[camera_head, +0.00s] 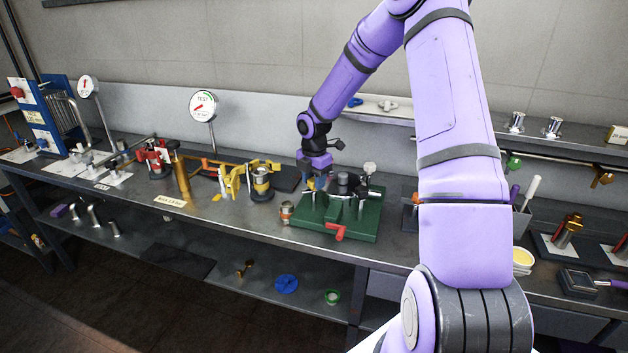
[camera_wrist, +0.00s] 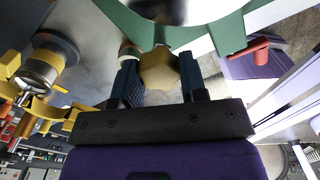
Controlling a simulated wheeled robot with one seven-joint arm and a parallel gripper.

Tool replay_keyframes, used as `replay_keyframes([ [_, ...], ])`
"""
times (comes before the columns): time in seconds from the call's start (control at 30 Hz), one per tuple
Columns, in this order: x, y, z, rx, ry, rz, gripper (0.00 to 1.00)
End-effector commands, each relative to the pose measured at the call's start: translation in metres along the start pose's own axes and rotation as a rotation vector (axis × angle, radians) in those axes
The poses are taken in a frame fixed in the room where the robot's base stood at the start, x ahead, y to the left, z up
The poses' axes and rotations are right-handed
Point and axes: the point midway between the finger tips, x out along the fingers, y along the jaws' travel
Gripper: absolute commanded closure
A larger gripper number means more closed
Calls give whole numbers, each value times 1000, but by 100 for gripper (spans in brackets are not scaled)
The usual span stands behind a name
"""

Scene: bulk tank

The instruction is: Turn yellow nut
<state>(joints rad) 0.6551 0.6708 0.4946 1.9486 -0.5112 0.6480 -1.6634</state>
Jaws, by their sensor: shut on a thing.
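The yellow nut (camera_wrist: 160,70) is a brass-yellow hex shape between my two blue fingers in the wrist view. My gripper (camera_wrist: 159,78) is shut on it. The nut sits at the edge of a green fixture (camera_wrist: 205,38). In the head view my gripper (camera_head: 316,184) points down over the left part of the green fixture (camera_head: 312,225) on the bench. The nut is too small and covered by the gripper to make out there. A red handle (camera_head: 338,231) lies at the fixture's front; it also shows in the wrist view (camera_wrist: 250,48).
A small can (camera_head: 287,210) stands just left of the fixture. A yellow-clamped cup (camera_head: 262,182) and a brass cylinder (camera_head: 183,180) stand farther left. A dial gauge (camera_head: 203,105) rises behind. Tools stand in a holder to the right. The bench's front edge is close.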

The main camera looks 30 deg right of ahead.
Motion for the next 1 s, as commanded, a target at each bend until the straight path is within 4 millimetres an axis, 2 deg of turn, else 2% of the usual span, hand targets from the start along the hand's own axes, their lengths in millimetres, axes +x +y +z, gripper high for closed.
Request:
replay_keyframes([
  [0.3,0,1,1,-131,-1,2,84],
  [0.87,-1,1,0,-161,-1,2,84],
  [0.9,-1,1,1,-161,-1,2,56],
  [1.0,0,1,0,-160,-1,2,35],
])
